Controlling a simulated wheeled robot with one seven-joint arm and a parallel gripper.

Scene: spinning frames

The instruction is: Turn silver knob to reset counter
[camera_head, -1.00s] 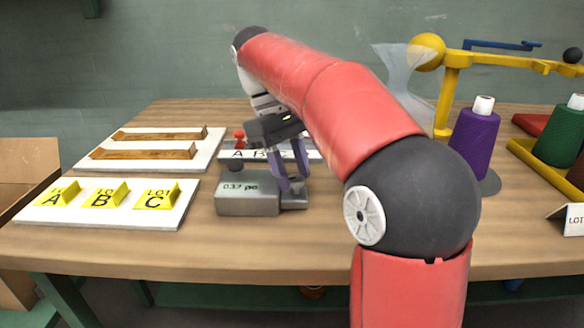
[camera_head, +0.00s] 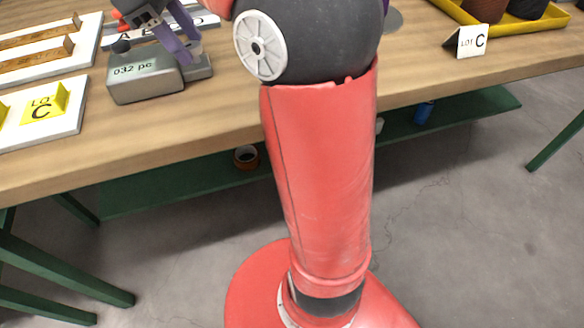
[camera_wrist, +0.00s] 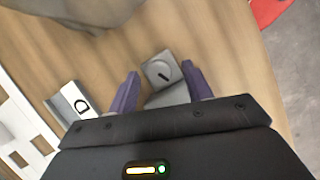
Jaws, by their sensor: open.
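The counter (camera_head: 145,82) is a grey box on the table at the upper left of the head view; its display reads about "032 pc". A lower grey block (camera_head: 198,68) adjoins its right end. In the wrist view, the silver knob (camera_wrist: 161,72) is a small round disc with a dark slot, on a grey square top. My gripper (camera_head: 182,50) is open, with its purple fingers down at the block. In the wrist view, my gripper (camera_wrist: 160,84) has one finger either side of the knob, with gaps; whether a fingertip touches cannot be told.
A white board with a yellow LOT C sign (camera_head: 45,103) lies left of the counter. A lettered strip (camera_head: 180,27) lies behind it. The tabletop in front of the counter is clear.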

